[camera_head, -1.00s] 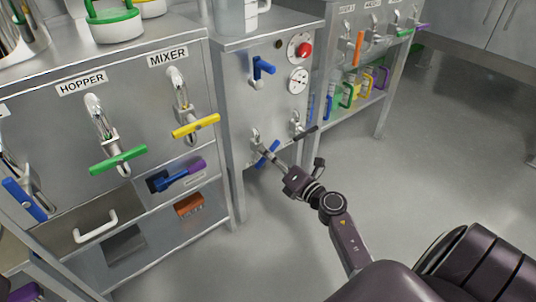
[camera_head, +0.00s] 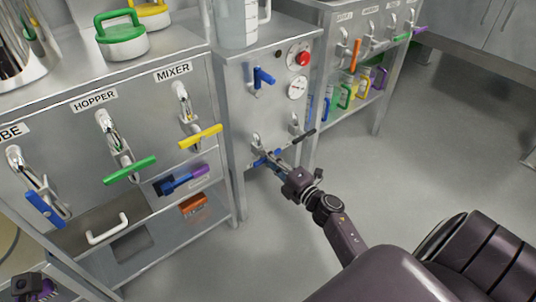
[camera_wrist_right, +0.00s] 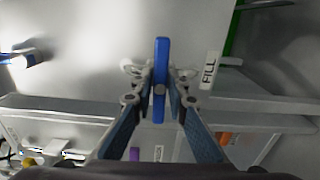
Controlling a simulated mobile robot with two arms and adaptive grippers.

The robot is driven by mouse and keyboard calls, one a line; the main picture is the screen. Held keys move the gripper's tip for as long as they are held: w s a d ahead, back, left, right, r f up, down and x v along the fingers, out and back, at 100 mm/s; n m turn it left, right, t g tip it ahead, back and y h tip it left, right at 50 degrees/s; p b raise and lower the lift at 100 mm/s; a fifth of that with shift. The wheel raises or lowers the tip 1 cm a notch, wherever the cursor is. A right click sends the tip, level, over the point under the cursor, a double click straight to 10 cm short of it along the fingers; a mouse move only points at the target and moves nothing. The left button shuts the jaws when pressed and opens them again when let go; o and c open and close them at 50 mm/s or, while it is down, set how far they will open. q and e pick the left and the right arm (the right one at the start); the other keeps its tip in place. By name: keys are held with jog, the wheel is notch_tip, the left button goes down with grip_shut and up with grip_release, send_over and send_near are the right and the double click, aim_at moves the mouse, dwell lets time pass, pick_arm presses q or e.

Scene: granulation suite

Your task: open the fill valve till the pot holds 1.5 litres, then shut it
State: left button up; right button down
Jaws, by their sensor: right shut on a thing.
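The fill valve's blue handle (camera_head: 267,157) is low on the front of the middle metal cabinet. It also shows upright in the right wrist view (camera_wrist_right: 161,62), beside a FILL label (camera_wrist_right: 210,69). My right gripper (camera_head: 277,160) is shut on this handle, with a finger on either side of it in the wrist view (camera_wrist_right: 160,95). A clear graduated pot (camera_head: 236,24) stands on the cabinet top, cut by the upper edge. I cannot read its level. A dark part of my left gripper (camera_head: 30,287) shows at the lower left corner; its fingers are not clear.
Above the handle are another blue valve handle (camera_head: 264,76), a red button (camera_head: 303,59) and a gauge (camera_head: 297,88). A black-handled valve (camera_head: 303,136) is close to the right. Green (camera_head: 130,170) and yellow (camera_head: 201,137) handles stick out at left. The floor at right is clear.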

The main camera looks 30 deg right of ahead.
jog(key=shift+f+m, duration=0.1)
jog(key=shift+m, duration=0.2)
jog(key=c, duration=1.9)
grip_release()
jog(key=shift+s, duration=0.1)
jog(key=s, duration=0.8)
jog(key=s+d, duration=0.1)
jog(key=s, duration=0.3)
